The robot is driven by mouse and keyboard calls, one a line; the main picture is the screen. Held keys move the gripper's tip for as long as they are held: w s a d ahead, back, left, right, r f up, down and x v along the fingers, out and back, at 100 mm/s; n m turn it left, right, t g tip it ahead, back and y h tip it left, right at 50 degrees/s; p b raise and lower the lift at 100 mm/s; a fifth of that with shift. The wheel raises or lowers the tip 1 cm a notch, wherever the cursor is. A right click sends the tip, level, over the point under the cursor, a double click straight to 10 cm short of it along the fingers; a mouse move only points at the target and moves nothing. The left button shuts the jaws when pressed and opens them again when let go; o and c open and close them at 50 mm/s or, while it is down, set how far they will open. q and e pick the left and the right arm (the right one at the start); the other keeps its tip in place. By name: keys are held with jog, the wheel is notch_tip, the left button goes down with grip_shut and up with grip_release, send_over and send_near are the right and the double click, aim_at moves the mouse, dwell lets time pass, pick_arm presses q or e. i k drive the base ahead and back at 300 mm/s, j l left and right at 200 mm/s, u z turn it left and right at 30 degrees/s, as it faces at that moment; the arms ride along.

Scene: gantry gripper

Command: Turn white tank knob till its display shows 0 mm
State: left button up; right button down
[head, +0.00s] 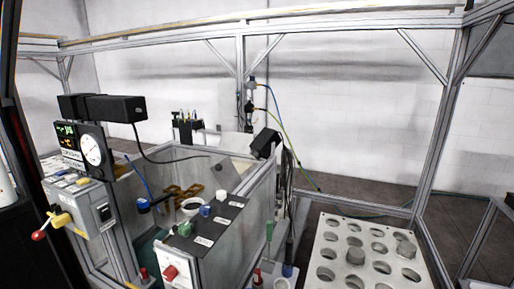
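A sloped dark panel (212,232) on the tank stand carries a row of small knobs with white labels. The white knob (221,195) is at its far end, with a blue knob (205,211) and a green knob (184,229) nearer. A small dark display (65,130) with coloured digits is on the instrument box at the left; its digits are too small to read. I cannot tell whether it belongs to the white tank. Neither of my grippers is in view, and nothing touches the white knob.
A round dial gauge (92,149) is beside the display, under a black box (102,107). A red knob (170,272) is on the panel's white front. A lever with a red ball (38,235) juts out at left. A white plate with round holes (327,245) stands at right.

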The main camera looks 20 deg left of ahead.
aim_at(221, 195)
jog(key=k+j+u, duration=0.15)
jog(key=u, duration=0.15)
jog(key=k+j+u, duration=0.15)
jog(key=j+u, duration=0.15)
jog(key=k+j+u, duration=0.1)
jog(key=j+u, duration=0.55)
jog(key=k+j, duration=0.05)
jog(key=j, duration=0.05)
